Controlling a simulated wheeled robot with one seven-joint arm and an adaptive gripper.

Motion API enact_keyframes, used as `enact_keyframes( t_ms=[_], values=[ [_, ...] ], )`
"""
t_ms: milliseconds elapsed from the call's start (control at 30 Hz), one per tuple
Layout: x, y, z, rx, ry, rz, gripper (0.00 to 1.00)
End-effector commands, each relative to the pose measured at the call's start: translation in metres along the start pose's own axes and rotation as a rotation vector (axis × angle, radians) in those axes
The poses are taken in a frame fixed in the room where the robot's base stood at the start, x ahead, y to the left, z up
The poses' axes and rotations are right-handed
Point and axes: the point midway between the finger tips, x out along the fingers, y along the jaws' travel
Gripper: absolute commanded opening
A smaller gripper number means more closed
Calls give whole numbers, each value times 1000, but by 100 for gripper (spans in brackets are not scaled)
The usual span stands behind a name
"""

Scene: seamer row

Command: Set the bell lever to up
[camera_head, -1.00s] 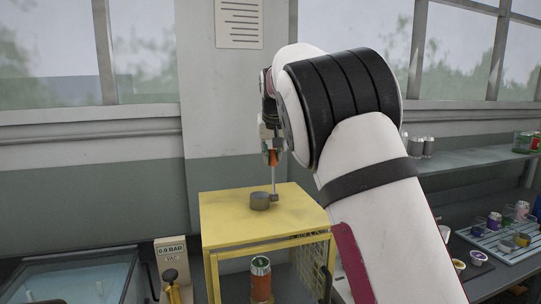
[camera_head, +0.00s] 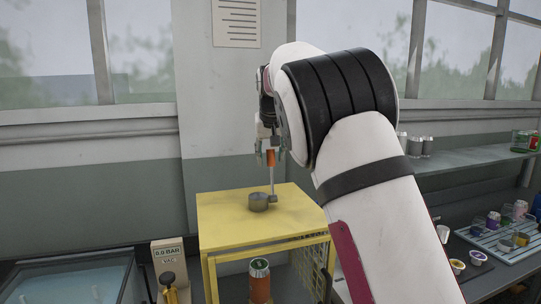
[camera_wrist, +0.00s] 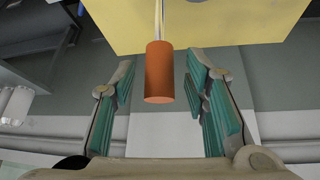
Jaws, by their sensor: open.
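The lever has an orange grip (camera_head: 271,158) on a thin metal rod. The rod rises nearly upright from a small grey pivot beside a short grey cylinder (camera_head: 259,203), on top of the yellow cabinet (camera_head: 225,222). My gripper (camera_head: 268,150) is at the orange grip, pointing down. In the wrist view, my gripper (camera_wrist: 163,85) is open, with its teal-padded fingers on either side of the orange grip (camera_wrist: 159,72). Gaps show on both sides, so the fingers appear not to touch it.
A can (camera_head: 260,281) stands inside the yellow cabinet. A gauge box reading 0.0 BAR (camera_head: 169,254) is to its left, by a glass-topped case (camera_head: 70,282). A rack with cups (camera_head: 500,240) and a shelf (camera_head: 480,158) are at right. A wall stands behind.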

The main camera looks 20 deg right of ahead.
Motion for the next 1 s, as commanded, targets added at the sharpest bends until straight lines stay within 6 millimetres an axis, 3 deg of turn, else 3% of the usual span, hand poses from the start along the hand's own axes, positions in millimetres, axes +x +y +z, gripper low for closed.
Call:
enact_keyframes(
  t_ms=[167,500,700,1000],
  values=[
    [-12,0,0,0,2,-2,41],
    [-78,0,-1,-1,4,-1,41],
    [-108,0,-1,0,2,-1,41],
    [-120,0,0,0,0,0,41]
  ],
)
